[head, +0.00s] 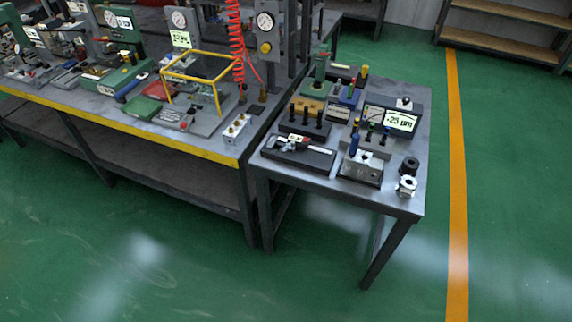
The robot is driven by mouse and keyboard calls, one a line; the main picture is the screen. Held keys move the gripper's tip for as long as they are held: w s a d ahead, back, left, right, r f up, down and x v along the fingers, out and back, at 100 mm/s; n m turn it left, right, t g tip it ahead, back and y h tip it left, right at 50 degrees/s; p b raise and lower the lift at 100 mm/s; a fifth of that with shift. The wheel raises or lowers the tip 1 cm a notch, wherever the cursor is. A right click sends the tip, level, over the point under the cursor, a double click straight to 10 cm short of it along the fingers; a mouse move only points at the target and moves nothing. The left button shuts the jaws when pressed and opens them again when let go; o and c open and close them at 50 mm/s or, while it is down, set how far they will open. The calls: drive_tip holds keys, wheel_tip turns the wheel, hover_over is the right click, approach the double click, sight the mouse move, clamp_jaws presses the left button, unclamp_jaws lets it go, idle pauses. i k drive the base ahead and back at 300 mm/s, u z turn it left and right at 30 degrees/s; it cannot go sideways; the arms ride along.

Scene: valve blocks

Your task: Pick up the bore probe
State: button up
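On the small grey side table (415,205) a blue-handled upright tool (354,143), which looks like the bore probe, stands at a silver valve block (361,165) on a dark base. I cannot tell whether its tip is inside the block or behind it. Behind it is a grey rack (378,149) with several thin upright pins with coloured tops, one of which could also be a probe. A gauge display (392,119) reading about 25 µm sits behind the rack. My gripper is not in view.
A caliper (297,142) lies on a dark pad, with a black-pegged rack (305,122) behind it. A black ring (409,166) and silver fitting (406,185) are near the right edge. A long workbench (150,122) adjoins on the left. Green floor is open in front.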

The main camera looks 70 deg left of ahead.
sight(356, 137)
drive_tip(key=k, duration=1.2)
drive_tip(key=u, duration=2.4)
drive_tip(key=i, duration=1.05)
